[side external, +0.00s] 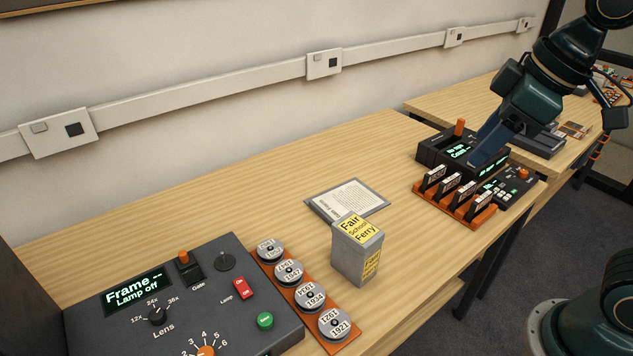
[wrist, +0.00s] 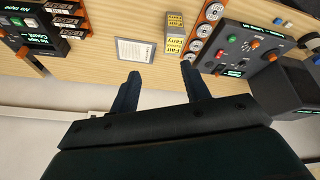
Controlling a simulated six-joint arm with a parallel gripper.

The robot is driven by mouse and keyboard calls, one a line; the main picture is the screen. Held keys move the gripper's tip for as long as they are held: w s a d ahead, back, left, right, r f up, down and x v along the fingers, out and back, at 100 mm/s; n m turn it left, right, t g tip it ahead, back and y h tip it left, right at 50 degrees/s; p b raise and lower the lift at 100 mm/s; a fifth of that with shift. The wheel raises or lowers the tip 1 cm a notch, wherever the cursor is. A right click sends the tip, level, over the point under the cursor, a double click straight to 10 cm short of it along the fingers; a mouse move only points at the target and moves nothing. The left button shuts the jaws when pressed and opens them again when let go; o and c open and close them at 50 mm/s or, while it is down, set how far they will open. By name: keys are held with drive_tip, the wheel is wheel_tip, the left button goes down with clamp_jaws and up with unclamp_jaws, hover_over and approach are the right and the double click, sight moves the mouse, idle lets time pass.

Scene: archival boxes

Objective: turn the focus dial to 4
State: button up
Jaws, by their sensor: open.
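The focus dial (side external: 206,351) has an orange cap and sits at the front of the dark control panel (side external: 110,325). The bottom edge of the side view cuts it off. White numbers from 2 to 6 show around its upper side; I cannot tell which one it points at. The panel also shows at the right of the wrist view (wrist: 250,62), where its small knobs are hard to tell apart. My gripper (side external: 478,158) is far to the right of the panel, over another device. In the wrist view my gripper (wrist: 160,70) is open, with nothing between its fingers.
Labelled round reels (side external: 289,272) lie on an orange strip beside the panel. An orange rack (side external: 455,206) holds upright cassettes. Bare table lies behind them.

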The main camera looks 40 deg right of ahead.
drive_tip(key=w+a+n+g, duration=0.2)
drive_tip(key=w+a+n, duration=0.5)
drive_tip(key=w+a, duration=0.2)
drive_tip(key=n+g, duration=0.3)
drive_tip(key=n, duration=1.2)
hover_over(205, 353)
wheel_tip(205, 353, down, 16)
drive_tip(key=shift+r+h, duration=0.15)
drive_tip(key=shift+h, duration=0.25)
wheel_tip(205, 353, down, 14)
drive_tip(key=shift+r, duration=0.1)
